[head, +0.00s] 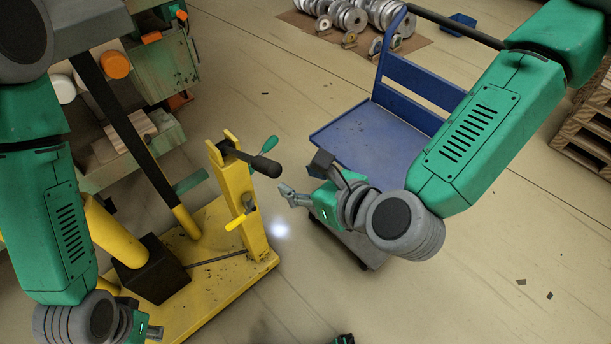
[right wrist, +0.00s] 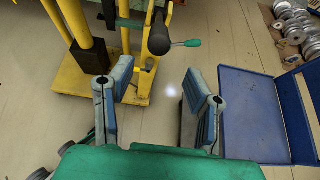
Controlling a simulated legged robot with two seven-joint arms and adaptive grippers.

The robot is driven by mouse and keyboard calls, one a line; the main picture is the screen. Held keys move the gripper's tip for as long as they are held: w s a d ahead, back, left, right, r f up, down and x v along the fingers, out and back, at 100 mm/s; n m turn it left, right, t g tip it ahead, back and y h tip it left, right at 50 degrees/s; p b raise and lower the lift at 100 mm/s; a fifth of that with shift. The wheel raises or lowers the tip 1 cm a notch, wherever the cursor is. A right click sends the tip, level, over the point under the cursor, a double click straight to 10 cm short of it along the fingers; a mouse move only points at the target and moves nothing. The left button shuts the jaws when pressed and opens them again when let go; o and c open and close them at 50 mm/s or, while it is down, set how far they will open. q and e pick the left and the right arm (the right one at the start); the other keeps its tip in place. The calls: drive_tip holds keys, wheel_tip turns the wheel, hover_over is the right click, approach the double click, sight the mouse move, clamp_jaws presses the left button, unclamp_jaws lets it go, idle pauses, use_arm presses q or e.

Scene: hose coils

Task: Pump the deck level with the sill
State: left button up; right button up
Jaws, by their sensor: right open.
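A yellow wheelless-looking frame (head: 233,272) with a flat base and upright posts stands left of centre in the head view. A dark lever with a round black end (head: 265,166) sticks out from its upright (head: 237,190); the black end also shows near the top of the right wrist view (right wrist: 159,42). A green-ended handle (head: 263,147) is beside it. My right gripper (head: 286,195) is open and empty, right of the upright and apart from it. My left gripper (head: 153,331) is at the bottom left, mostly cut off. I cannot single out the deck or the sill.
A blue trolley (head: 365,140) stands behind my right forearm. A green bench (head: 158,70) with orange parts is at upper left. Metal coils (head: 350,17) lie on a brown mat at the back, and wooden pallets (head: 590,125) are at right. The floor at lower right is mostly clear.

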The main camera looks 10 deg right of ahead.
sight(277, 171)
drive_tip(key=shift+b+x, duration=0.45)
drive_tip(key=shift+x, duration=0.95)
drive_tip(key=shift+b+x, duration=0.6)
drive_tip(key=shift+x, duration=0.95)
drive_tip(key=shift+b+x, duration=0.4)
drive_tip(key=shift+x, duration=0.6)
drive_tip(key=shift+a+f, duration=0.1)
drive_tip(key=shift+a, duration=0.05)
drive_tip(key=shift+w+a, duration=0.1)
drive_tip(key=shift+w, duration=0.05)
